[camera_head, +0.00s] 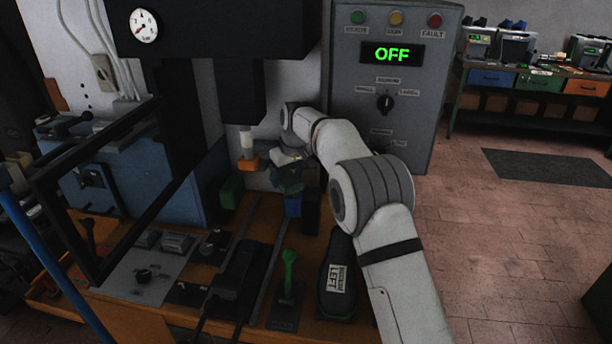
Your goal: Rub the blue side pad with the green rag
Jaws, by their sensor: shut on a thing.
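My white arm reaches into the press from the right. My gripper (287,165) is small in view and partly hidden by its own wrist. It is shut on the green rag (289,183), a dark green patch just below the jaws. The blue side pad (293,207) is directly below the rag, on the left face of a dark upright block (311,205). The rag looks very close to the top of the pad; I cannot tell whether they touch. A green side pad (231,192) stands opposite on the left.
The black press head (238,95) hangs above. An orange block (247,163) is left of my gripper. A green-handled lever (289,270) and a dark shoe-shaped piece with a label (338,285) are in front. The control box (390,90) reads OFF. A black guard frame (110,140) stands left.

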